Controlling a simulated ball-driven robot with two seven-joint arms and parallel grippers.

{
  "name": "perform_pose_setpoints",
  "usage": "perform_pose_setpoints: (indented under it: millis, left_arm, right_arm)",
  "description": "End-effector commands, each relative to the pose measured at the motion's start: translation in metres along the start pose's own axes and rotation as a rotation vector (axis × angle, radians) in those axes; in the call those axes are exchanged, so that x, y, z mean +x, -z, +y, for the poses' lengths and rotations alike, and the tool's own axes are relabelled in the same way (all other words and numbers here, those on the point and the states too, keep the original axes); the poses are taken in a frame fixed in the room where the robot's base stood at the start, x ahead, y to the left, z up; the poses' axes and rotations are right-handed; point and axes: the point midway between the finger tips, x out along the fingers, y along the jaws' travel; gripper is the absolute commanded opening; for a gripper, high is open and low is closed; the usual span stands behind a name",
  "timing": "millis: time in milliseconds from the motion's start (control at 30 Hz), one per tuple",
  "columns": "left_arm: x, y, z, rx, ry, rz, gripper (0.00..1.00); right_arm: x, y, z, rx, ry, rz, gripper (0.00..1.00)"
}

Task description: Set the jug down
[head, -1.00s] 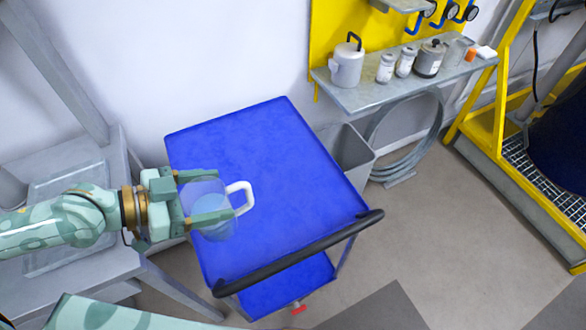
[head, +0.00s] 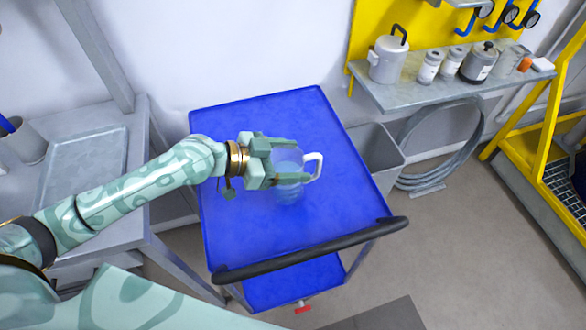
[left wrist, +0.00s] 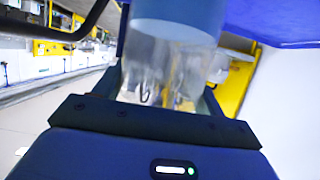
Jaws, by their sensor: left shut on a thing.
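A clear jug (head: 289,184) with pale blue liquid and a white handle (head: 313,167) is over the middle of the blue cart top (head: 250,120). It looks upright, with its handle pointing right. My left gripper (head: 297,161) is shut around the jug's sides, one finger on each side. In the left wrist view the jug (left wrist: 165,65) is between the fingers, and part of the blue cart top (left wrist: 285,20) shows beside it. I cannot tell whether the jug's base touches the cart top. My right gripper is not in view.
A black handle bar (head: 310,249) runs along the cart's near edge. A grey bench (head: 75,170) stands left, a grey bin (head: 378,155) right. A wall shelf (head: 430,92) holds a white can and several containers. The cart top around the jug is clear.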

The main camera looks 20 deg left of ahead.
Motion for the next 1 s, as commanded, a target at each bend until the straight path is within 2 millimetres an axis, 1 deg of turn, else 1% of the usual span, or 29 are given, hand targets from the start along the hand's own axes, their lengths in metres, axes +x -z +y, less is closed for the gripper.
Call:
perform_pose_setpoints:
  millis: [67,100,200,267,533,667,700,767,800,1000]
  left_arm:
    - [0.009,-0.005,-0.003,-0.003,0.000,0.003,0.19]
    - [0.014,-0.011,-0.004,-0.003,0.000,0.001,0.19]
    - [0.019,-0.027,-0.004,-0.005,0.000,0.001,0.19]
    - [0.021,-0.032,-0.004,-0.004,0.001,0.001,0.19]
    - [0.021,-0.032,-0.004,0.001,0.002,0.002,0.19]
    - [0.022,-0.036,-0.004,0.000,0.002,0.001,0.19]
    - [0.022,-0.037,-0.004,0.000,0.001,-0.001,0.73]
    - [0.022,-0.036,-0.004,0.000,0.002,0.000,0.90]
    - [0.022,-0.036,-0.004,0.000,0.002,0.000,0.92]
    - [0.022,-0.036,-0.004,0.000,0.001,0.000,0.92]
  right_arm:
    - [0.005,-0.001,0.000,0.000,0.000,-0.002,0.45]
    - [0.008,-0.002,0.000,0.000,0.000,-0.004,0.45]
    - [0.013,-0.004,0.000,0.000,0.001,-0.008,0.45]
    - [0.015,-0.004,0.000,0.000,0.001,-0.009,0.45]
    - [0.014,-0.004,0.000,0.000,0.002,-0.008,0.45]
    - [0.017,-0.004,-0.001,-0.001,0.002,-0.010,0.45]
    - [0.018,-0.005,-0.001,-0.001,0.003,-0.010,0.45]
    - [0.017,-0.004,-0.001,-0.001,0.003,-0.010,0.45]
    - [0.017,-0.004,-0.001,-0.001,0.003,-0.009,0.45]
    - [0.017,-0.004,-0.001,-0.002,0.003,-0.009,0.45]
